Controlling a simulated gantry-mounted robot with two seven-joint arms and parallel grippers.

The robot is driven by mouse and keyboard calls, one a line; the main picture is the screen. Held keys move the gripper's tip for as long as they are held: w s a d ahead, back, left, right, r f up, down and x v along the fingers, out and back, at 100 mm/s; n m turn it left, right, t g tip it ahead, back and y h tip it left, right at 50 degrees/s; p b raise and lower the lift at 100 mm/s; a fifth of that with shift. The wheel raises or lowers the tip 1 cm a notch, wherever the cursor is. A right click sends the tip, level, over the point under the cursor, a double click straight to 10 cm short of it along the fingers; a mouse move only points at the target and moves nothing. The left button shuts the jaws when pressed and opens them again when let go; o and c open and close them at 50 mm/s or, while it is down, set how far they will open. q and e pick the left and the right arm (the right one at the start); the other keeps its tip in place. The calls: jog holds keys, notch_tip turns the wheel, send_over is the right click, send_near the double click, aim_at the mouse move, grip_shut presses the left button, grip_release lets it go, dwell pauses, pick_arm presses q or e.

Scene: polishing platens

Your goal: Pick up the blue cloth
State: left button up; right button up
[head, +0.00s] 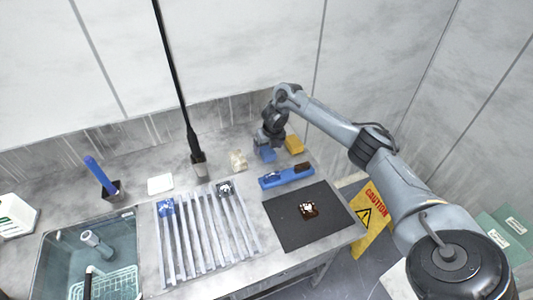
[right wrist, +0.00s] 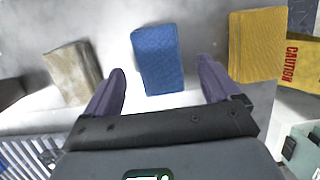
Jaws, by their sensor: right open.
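The blue cloth (head: 266,154) lies on the counter near the back wall, partly covered by my right gripper (head: 268,143) in the head view. In the right wrist view the blue cloth (right wrist: 158,55) is a folded, upright-looking block in the picture's upper middle. My right gripper (right wrist: 160,80) is open and empty, with one finger to each side of the cloth's near end. I cannot tell whether the fingers touch it. My left gripper is out of view.
A yellow cloth (head: 294,144) sits right of the blue one and a beige cloth (head: 238,160) left. A sink (head: 60,240) is at left, a caution sign (head: 372,215) at right.

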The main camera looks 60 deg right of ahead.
jog(key=shift+x, duration=1.35)
jog(key=shift+w, duration=0.1)
jog(key=c, duration=1.1)
jog(key=shift+o, duration=0.2)
jog(key=shift+r, duration=0.1)
jog(key=shift+r, duration=0.8)
notch_tip(320, 180, up, 2)
jog(key=shift+r, duration=0.2)
jog(key=s+d+r, duration=0.3)
jog(key=s+r, duration=0.4)
jog(key=s, duration=0.4)
jog(key=shift+d+p, duration=0.35)
jog(key=shift+d, duration=0.05)
